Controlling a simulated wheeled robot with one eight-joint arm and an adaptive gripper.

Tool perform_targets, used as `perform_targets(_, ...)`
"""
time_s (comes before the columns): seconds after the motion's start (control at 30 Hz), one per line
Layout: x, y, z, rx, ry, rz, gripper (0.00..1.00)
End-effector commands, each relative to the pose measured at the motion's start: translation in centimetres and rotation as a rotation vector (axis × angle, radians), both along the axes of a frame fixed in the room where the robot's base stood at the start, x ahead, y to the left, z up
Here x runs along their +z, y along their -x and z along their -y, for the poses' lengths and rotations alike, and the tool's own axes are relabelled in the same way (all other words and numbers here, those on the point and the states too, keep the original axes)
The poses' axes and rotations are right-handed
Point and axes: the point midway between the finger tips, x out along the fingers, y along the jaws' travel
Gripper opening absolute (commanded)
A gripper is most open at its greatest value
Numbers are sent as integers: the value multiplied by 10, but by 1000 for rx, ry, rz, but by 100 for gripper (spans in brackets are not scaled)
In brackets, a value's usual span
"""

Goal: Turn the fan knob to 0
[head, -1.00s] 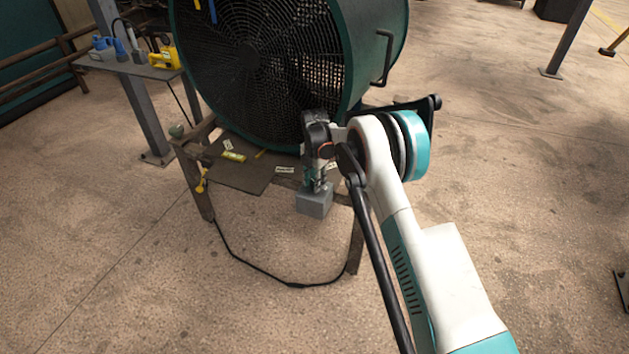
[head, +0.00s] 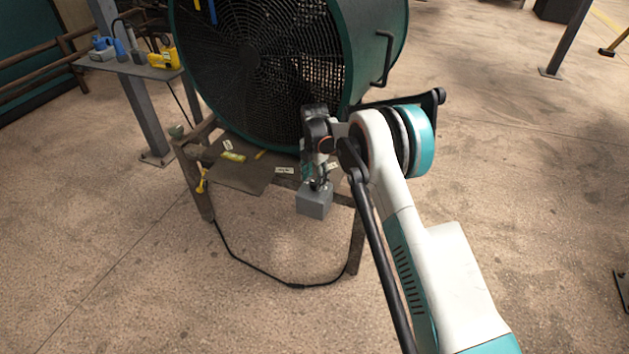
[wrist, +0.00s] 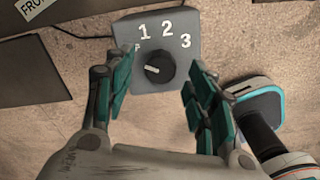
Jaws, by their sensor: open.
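The fan's grey control box (head: 314,203) hangs at the front edge of the fan stand, below my gripper (head: 319,182). In the wrist view the box (wrist: 190,28) shows the numbers 1, 2 and 3 and a partly hidden mark at left. The round black knob (wrist: 153,69) has a short white line, lying near level and tilted slightly up to the left. My gripper (wrist: 154,84) is open, with one teal-padded finger to each side of the knob. Gaps show between both fingers and the knob. The knob is hidden in the head view.
The large green fan (head: 385,60) stands behind my gripper on a rusty stand (head: 196,190). A black cable (head: 250,268) hangs below to the floor. Open floor lies at right.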

Motion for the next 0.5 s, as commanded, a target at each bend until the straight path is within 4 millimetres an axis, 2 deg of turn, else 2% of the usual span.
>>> perform_targets(0.3, 65, 0, 0, 0, 0, 0, 51)
perform_targets(0.5, 91, 0, 0, 0, 0, 0, 51)
